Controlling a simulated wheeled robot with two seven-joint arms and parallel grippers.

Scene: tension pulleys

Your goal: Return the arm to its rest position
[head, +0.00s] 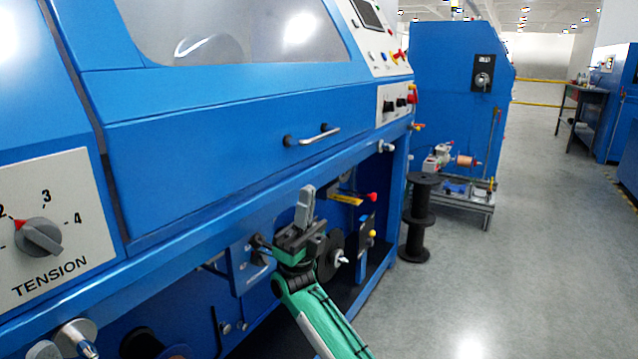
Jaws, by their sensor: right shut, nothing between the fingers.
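My right arm, green and white, comes in from the bottom of the head view. Its right gripper (305,207) points up in front of the blue machine's open lower bay and is shut and empty. Behind it, a dark pulley wheel (330,257) and a blue plate (248,264) are partly hidden by the gripper and wrist. I cannot tell whether the gripper touches the machine. My left gripper is not in view.
The blue machine (220,150) fills the left, with a tension knob (38,236) and a metal handle (312,136). Black spools (418,220) stand on the floor beside it. A second blue machine (440,90) is behind. The grey floor (520,270) at right is clear.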

